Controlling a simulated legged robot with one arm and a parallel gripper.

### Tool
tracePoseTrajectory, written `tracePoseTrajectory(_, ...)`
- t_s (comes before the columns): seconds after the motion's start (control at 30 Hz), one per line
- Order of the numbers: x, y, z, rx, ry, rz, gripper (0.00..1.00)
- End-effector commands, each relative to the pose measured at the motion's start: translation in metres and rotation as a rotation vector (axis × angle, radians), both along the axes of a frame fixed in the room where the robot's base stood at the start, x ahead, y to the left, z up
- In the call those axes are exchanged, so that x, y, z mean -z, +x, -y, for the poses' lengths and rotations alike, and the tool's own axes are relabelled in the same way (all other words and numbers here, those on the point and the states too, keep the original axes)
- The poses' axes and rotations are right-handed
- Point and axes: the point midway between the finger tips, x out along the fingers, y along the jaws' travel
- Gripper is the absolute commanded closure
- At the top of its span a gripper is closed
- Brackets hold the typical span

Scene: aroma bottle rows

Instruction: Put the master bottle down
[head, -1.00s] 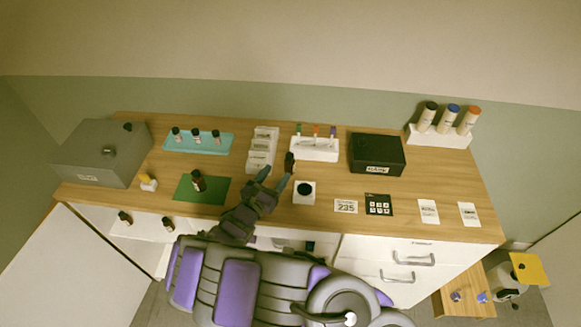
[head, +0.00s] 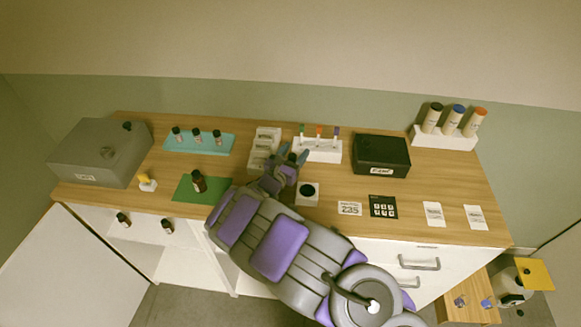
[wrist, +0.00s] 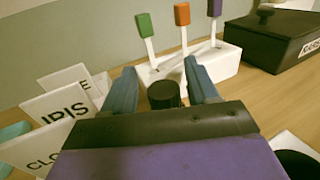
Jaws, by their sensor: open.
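A dark bottle (wrist: 165,95) stands on the wooden counter, and its black cap shows between the fingers in the wrist view. I cannot read a label, so I cannot tell if it is the master bottle. My gripper (head: 291,155) is open around this bottle, with one blue-grey finger on each side; my gripper (wrist: 163,88) shows gaps beside the cap. The lower part of the bottle is hidden by my gripper. Another dark brown bottle (head: 198,182) stands on a green mat (head: 184,194) to the left.
A white holder (head: 322,154) with colored sticks is just behind the bottle. White card stands (wrist: 62,118) are at left, a black box (head: 381,156) at right. A white pad with a dark disc (head: 309,191) lies in front. A teal tray (head: 215,149) holds small bottles.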

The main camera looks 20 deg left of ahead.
Motion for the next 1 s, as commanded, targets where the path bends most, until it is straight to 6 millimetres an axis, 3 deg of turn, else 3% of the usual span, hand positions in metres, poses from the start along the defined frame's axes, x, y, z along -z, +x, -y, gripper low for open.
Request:
tracePoseTrajectory(0.17, -0.0009, 0.0001, 0.0014, 0.000, 0.000, 0.000, 0.42)
tracePoseTrajectory(0.77, 0.0009, -0.0001, -0.0010, -0.001, -0.001, -0.001, 1.00)
tracePoseTrajectory(1.0, 0.0016, 0.0000, -0.0013, -0.001, -0.002, -0.003, 1.00)
